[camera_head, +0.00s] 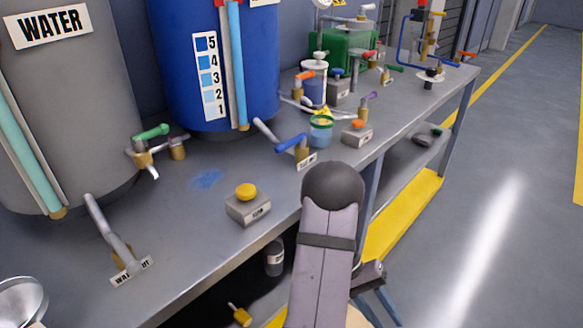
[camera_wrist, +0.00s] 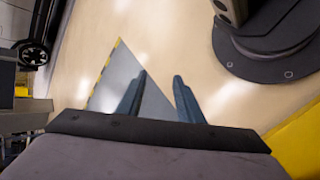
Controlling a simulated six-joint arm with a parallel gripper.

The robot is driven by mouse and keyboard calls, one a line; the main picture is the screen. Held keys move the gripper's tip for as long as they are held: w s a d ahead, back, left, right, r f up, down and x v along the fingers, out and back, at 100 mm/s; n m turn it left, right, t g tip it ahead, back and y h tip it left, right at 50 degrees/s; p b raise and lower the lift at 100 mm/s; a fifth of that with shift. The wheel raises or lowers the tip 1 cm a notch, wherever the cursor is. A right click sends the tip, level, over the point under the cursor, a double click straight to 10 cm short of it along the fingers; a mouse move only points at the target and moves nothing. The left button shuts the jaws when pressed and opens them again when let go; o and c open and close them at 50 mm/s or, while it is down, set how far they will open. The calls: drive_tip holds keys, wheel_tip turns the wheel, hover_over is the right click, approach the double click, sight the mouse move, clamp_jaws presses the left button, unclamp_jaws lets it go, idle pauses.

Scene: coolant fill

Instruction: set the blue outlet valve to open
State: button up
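The blue outlet valve (camera_head: 291,143) is at the front edge of the bench in the head view. Its blue lever slants down to the left from a brass body and appears to lie crosswise to the grey pipe (camera_head: 266,130) from the blue tank (camera_head: 270,60). A white label (camera_head: 307,162) lies below it.
A green-rimmed clear cup (camera_head: 321,130) stands just right of the valve. A yellow-button box (camera_head: 248,203) is left of my arm; an orange-button box (camera_head: 357,134) is right of the cup. A green-handled valve (camera_head: 150,132) is by the water tank (camera_head: 75,110). The right floor is clear.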

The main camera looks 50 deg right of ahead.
drive_tip(key=s+d+r+m+h+p, duration=0.15)
drive_tip(key=d+r+p, duration=0.75)
drive_tip(key=p, duration=0.9)
drive_tip(key=w+d+r+m+t+h+p, duration=0.1)
drive_tip(key=w+d+r+p, duration=0.25)
drive_tip(key=r, duration=0.25)
drive_tip(key=w+d+r+t+h+p, duration=0.1)
drive_tip(key=w+d+r+t+p, duration=0.15)
drive_tip(key=d+r, duration=0.3)
drive_tip(key=w+d+r+m+h+p, duration=0.1)
drive_tip(key=w+d+r+p, duration=0.3)
drive_tip(key=r, duration=0.3)
drive_tip(key=m+t+y+p, duration=0.2)
drive_tip(key=t+y+p, duration=0.55)
drive_tip(key=y, duration=0.25)
approach(288, 142)
drive_tip(key=shift+t+h, duration=0.25)
drive_tip(key=shift+t, duration=0.05)
drive_tip(key=shift+s+p+x, duration=0.2)
drive_tip(key=shift+p+x, duration=0.6)
drive_tip(key=shift+x, duration=3.15)
drive_tip(key=shift+a, duration=0.15)
drive_tip(key=shift+c, duration=0.6)
clamp_jaws()
